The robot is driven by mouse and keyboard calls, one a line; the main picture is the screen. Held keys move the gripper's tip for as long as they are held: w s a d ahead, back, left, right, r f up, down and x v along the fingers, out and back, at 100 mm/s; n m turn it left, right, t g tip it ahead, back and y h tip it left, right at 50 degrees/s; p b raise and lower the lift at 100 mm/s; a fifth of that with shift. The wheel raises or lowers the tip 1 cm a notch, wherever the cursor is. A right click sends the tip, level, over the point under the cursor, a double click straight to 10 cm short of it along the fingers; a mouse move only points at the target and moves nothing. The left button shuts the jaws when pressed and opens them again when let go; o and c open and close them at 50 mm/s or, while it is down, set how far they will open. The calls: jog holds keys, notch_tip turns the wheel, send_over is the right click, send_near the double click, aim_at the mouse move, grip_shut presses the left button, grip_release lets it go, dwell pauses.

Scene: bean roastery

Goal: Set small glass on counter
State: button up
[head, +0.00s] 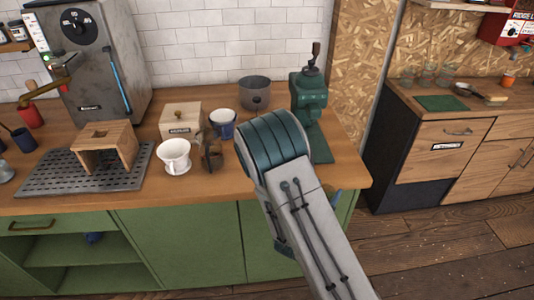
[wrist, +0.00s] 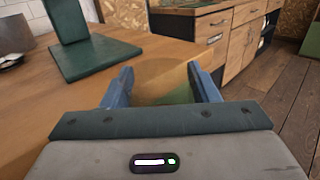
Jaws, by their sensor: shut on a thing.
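My gripper (wrist: 160,72) has its two blue fingers shut on a small clear glass (wrist: 160,85), which shows only faintly as a tinted see-through shape between them. In the wrist view, the wooden counter (wrist: 75,110) lies to the left of and beneath the fingers, near its right-hand end. I cannot tell whether the glass touches the counter. In the head view, my arm hides the glass and most of the gripper. The same counter (head: 230,188) runs above green cabinets there.
A green grinder (head: 309,92) stands near the counter's right end, its base (wrist: 95,58) close to the gripper. A second counter (head: 423,92) is at right.

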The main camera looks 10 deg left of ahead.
jog(key=s+a+r, duration=0.5)
jog(key=a+r, duration=0.1)
jog(key=a, duration=0.4)
jog(key=s+a+r, duration=0.6)
jog(key=a, duration=0.4)
jog(key=shift+a+r+n+t+y, duration=0.2)
jog(key=shift+r+n+t+y, duration=0.1)
jog(key=shift+r+y, duration=0.1)
jog(key=shift+d, duration=0.1)
